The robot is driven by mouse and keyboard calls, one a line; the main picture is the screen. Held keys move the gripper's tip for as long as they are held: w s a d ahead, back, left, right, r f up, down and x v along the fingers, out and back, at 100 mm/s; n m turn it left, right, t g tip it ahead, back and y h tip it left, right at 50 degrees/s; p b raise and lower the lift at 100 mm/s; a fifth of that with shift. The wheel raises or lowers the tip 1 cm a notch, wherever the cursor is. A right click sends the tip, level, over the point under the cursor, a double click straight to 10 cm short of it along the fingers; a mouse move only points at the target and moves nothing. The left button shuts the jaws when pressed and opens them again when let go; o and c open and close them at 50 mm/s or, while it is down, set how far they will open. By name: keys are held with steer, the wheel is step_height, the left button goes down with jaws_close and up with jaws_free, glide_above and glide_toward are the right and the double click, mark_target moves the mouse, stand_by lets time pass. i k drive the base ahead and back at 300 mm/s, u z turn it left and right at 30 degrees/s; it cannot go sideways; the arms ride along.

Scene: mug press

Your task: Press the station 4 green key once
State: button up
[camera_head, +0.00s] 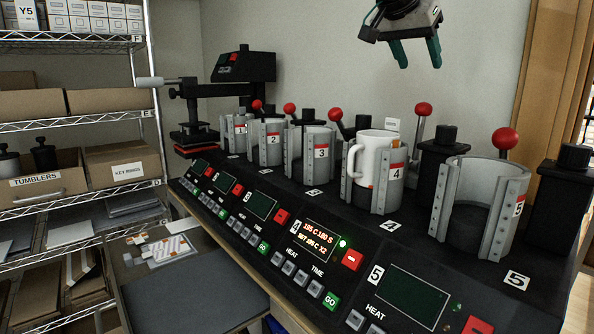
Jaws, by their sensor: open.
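The station 4 green key (331,301), marked GO, is on the sloped front panel below the TIME label, at the right end of station 4's key row. Station 4's display (318,237) is lit with orange text, and a green lamp (343,243) glows beside it. A red key (352,260) sits just right of the display. A white mug (371,150) stands in the station 4 clamp (386,190). My gripper (419,66) is open and empty, pointing down in the air at the top, well above and apart from the keys.
Station 5's clamp (480,205) is empty, and its red-knobbed lever (505,139) stands up at the right. Other red-knobbed levers line the back of the press. Station 3's green key (263,247) is farther left. Room above the front panel is clear.

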mark_target(332, 302)
steer(key=k, duration=0.95)
